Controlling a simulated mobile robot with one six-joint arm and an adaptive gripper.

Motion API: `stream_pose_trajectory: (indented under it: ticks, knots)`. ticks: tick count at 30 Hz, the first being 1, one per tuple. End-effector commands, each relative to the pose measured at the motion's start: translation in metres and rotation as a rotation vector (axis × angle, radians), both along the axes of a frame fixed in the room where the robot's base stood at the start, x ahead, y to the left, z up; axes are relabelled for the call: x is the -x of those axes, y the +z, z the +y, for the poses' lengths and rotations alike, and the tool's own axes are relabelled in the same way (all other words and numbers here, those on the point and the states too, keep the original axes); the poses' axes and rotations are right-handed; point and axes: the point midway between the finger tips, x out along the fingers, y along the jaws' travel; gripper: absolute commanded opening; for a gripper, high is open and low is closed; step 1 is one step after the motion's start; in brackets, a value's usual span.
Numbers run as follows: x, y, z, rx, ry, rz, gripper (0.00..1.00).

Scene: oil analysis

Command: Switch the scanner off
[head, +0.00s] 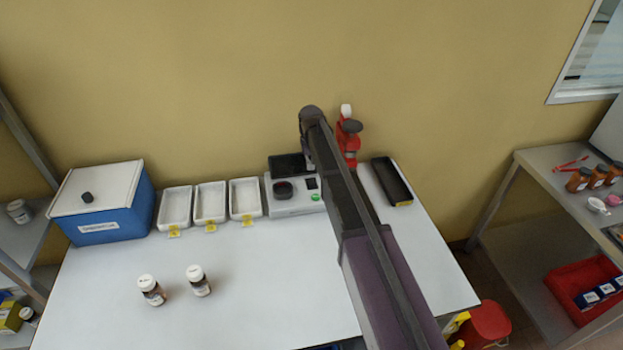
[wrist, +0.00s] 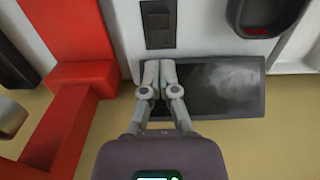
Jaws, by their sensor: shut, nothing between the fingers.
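The scanner (head: 295,207) is a white box on the table against the back wall, with a dark screen (head: 288,164), a round dark port, a green button (head: 315,197) and a small black switch (head: 311,183). In the wrist view the black switch (wrist: 159,27) sits on the white top, just beyond my fingertips. My gripper (wrist: 158,66) is shut and empty, its fingers in front of the left end of the dark screen (wrist: 215,88). I cannot tell whether the fingertips touch the scanner. In the head view my arm hides the gripper.
A red stand (head: 348,140) is close to the scanner's right; its red frame (wrist: 80,80) fills the wrist view's left. A black tray (head: 392,181) lies further right. White trays (head: 210,203), a blue box (head: 105,205) and two bottles (head: 199,281) stand left.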

Motion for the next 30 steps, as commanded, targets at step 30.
stream_pose_trajectory:
  ticks: [30]
  knots:
    - [0.022,0.020,-0.016,0.000,-0.013,0.000,0.00]
